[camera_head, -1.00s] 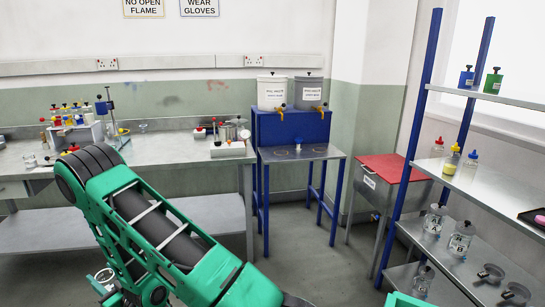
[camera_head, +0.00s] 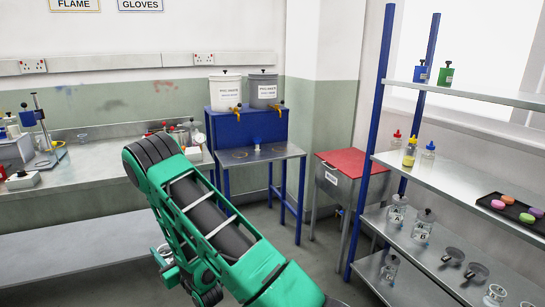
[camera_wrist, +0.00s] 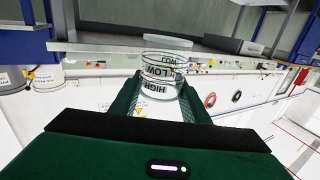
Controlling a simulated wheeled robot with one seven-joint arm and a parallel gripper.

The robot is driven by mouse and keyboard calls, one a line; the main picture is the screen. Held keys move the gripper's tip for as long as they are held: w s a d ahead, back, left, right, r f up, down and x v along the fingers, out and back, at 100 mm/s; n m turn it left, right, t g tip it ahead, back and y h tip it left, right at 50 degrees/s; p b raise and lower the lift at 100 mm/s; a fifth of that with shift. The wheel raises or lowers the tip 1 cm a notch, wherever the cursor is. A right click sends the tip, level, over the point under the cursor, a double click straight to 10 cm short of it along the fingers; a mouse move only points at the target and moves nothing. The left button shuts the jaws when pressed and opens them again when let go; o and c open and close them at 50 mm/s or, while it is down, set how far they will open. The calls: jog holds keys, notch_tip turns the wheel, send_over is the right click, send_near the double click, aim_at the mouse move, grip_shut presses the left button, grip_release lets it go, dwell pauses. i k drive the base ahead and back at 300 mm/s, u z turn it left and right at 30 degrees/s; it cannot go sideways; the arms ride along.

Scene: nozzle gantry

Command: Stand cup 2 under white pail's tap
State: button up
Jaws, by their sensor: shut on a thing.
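In the wrist view my gripper (camera_wrist: 160,98) is shut on a clear cup (camera_wrist: 160,66) with dark bands and the words HIGH and LOW on it. I cannot read a number on the cup. The white pail (camera_head: 225,90) stands on the blue stand at the back, left of a grey pail (camera_head: 264,92). Its orange tap (camera_head: 237,112) hangs over the stand's metal shelf (camera_head: 260,156). The white pail also shows upside down at the left of the wrist view (camera_wrist: 47,80), well apart from the cup.
Ring marks on the shelf lie below the taps. A red-topped bin (camera_head: 352,163) stands right of the stand. A rack (camera_head: 470,180) with bottles and jars fills the right side. A bench (camera_head: 90,175) runs along the left wall. Open floor lies before the stand.

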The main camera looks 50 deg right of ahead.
aim_at(240, 154)
jog(key=z, duration=1.4)
